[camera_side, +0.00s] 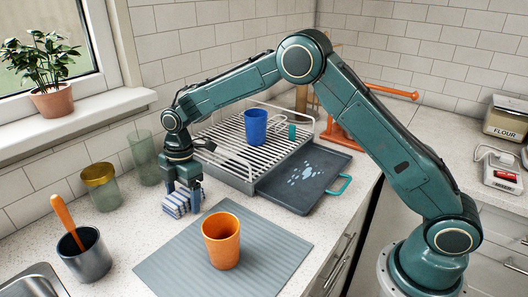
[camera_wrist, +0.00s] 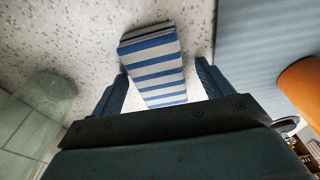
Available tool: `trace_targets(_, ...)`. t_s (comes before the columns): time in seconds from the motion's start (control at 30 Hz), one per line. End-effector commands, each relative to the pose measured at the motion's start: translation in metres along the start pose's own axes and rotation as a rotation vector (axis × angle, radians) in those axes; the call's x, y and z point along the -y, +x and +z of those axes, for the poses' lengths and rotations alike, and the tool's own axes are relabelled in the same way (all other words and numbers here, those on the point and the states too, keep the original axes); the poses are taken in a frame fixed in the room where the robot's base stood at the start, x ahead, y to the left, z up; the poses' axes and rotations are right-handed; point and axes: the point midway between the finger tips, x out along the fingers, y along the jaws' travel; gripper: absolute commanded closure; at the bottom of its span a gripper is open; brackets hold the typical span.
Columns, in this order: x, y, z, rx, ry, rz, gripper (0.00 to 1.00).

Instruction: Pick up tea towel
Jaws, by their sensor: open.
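The tea towel (camera_side: 181,203) is a folded blue-and-white striped cloth lying on the speckled counter, left of the grey mat. In the wrist view the tea towel (camera_wrist: 155,62) lies between my two fingers and reaches out beyond their tips. My gripper (camera_side: 184,196) points down right at the towel in the side view, and its fingers partly cover it. In the wrist view my gripper (camera_wrist: 160,84) is open, with one finger on either side of the towel and small gaps beside the cloth. Whether the fingertips touch the counter cannot be told.
A grey ribbed mat (camera_side: 180,262) with an orange cup (camera_side: 221,241) lies to the right. A dish rack (camera_side: 227,150) with a blue cup (camera_side: 256,127) stands behind. Green glass (camera_side: 144,158), a gold-lidded jar (camera_side: 102,188) and a utensil pot (camera_side: 84,256) stand left. A dark tray (camera_side: 290,195) is right.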

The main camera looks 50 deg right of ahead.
Motion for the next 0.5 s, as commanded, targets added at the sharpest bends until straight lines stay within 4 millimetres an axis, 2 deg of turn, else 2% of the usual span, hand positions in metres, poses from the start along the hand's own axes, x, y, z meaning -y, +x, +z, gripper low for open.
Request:
trace_targets(0.23, 0.0000, -0.0002, 0.0001, 0.000, 0.000, 0.000, 0.21)
trace_targets(0.27, 0.0000, -0.0003, 0.0001, 0.000, 0.000, 0.000, 0.25)
trace_targets(0.5, 0.0000, -0.0003, 0.0001, 0.000, 0.000, 0.000, 0.70)
